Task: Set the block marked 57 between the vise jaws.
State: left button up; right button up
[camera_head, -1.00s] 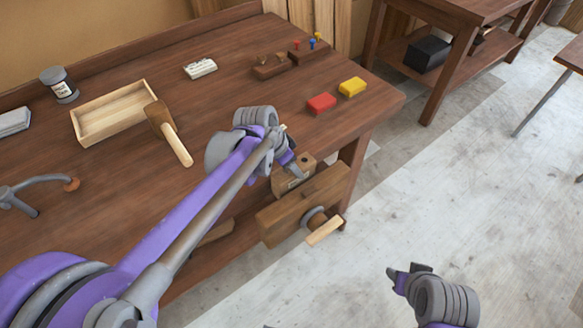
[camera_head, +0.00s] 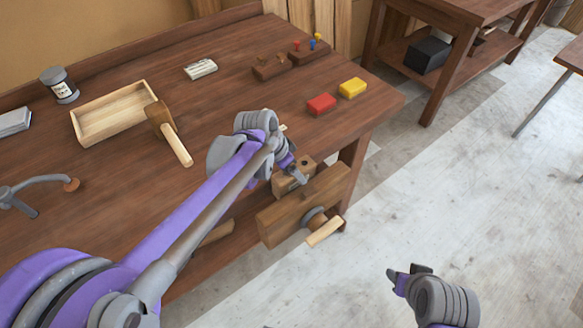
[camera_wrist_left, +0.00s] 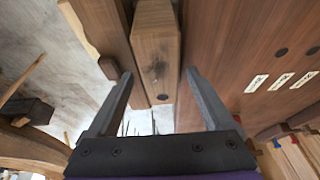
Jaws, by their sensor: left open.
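A wooden block (camera_head: 306,164) sits at the vise, between the wooden front jaw (camera_head: 300,208) and the bench edge. Its number cannot be read. The left wrist view shows the block (camera_wrist_left: 155,45) between the front jaw (camera_wrist_left: 98,30) on the left and the bench side (camera_wrist_left: 225,50) on the right. My left gripper (camera_head: 291,172) is at the block; in the wrist view it (camera_wrist_left: 158,74) is open, one finger on each side of the block's near end, with narrow gaps. My right gripper (camera_head: 408,273) hangs over the floor, away from the bench; its opening is unclear.
On the bench are a mallet (camera_head: 166,129), an open wooden tray (camera_head: 83,139), a jar (camera_head: 61,86), a red block (camera_head: 321,104) and a yellow block (camera_head: 352,88). The vise handle (camera_head: 325,231) sticks out in front.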

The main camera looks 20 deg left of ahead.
pick_arm(q)
jog(key=v, duration=1.2)
jog(key=s+a+f+n+t+y, duration=0.1)
jog(key=s+f+n, duration=0.2)
jog(key=s+f, duration=0.3)
jog(key=s+a+f+n+t+y, duration=0.1)
jog(key=s+f+n, duration=0.3)
jog(key=s, duration=0.6)
jog(key=shift+s+f+n+y+p, duration=0.3)
jog(key=shift+f+y+p, duration=0.15)
jog(key=shift+f, duration=0.4)
